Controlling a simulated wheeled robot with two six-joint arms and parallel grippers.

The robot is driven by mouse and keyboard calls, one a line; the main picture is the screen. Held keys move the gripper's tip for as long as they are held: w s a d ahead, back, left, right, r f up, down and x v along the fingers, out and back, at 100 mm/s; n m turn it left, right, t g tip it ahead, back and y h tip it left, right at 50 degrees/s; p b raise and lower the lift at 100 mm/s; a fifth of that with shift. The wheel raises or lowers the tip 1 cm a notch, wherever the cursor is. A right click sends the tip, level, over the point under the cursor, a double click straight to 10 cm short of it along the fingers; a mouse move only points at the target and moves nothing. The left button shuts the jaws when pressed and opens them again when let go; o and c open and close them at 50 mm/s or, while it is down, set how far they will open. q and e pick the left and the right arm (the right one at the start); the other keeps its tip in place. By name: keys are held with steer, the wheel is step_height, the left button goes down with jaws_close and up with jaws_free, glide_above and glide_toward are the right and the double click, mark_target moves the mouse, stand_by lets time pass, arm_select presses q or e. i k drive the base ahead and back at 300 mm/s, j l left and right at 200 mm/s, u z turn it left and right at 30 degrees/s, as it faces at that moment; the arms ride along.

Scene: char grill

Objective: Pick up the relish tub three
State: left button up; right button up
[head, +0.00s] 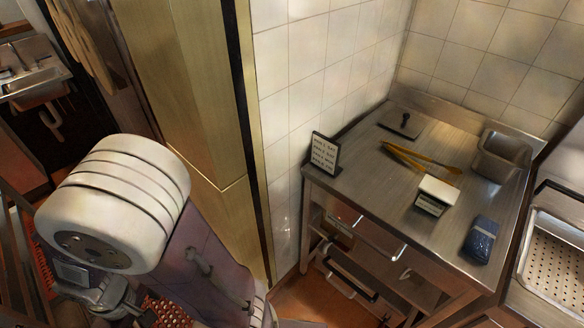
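I cannot make out a tub that is clearly relish tub three. An open steel container (501,156) stands at the back right of the steel worktable, and its contents cannot be made out. A large white rounded joint and a grey link of my own arm fill the lower left. No gripper fingers can be made out in the head view.
On the steel worktable (375,168) are a small sign (324,153), a dark-knobbed plate (400,123), wooden-looking tongs (420,160), a white-topped box (437,194) and a dark blue item (481,240). A perforated tray (555,262) is at the right. Tiled walls close off the back.

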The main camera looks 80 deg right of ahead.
mark_target(433, 197)
steer(key=z, duration=4.2)
